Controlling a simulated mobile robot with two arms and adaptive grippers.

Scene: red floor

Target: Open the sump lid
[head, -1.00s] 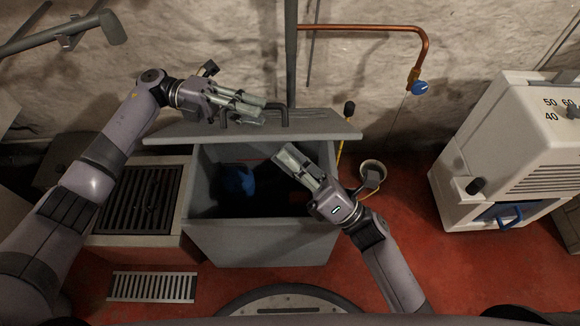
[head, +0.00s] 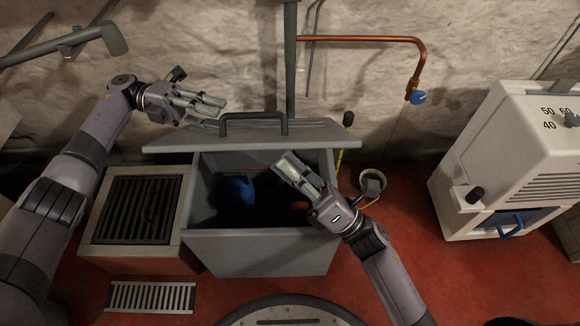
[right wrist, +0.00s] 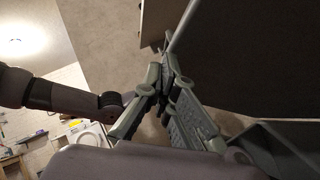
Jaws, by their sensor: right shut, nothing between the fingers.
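The grey sump (head: 262,258) is an open-topped box with a dark inside. Its grey lid (head: 310,135) stands raised at the back edge, with a black bar handle (head: 253,117) on it. A blue thing (head: 238,188) shows inside the sump. My left gripper (head: 222,106) is left of the handle, apart from it and empty; its finger gap is unclear. My right gripper (head: 280,160) is shut and empty over the opening, its tips just in front of the lid. It also shows in the right wrist view (right wrist: 158,72).
A grated unit (head: 137,212) stands against the sump's left side. A white machine (head: 505,165) stands at the right. A copper pipe with a blue tap (head: 418,97) runs on the back wall. A small round container (head: 372,184) is right of the sump.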

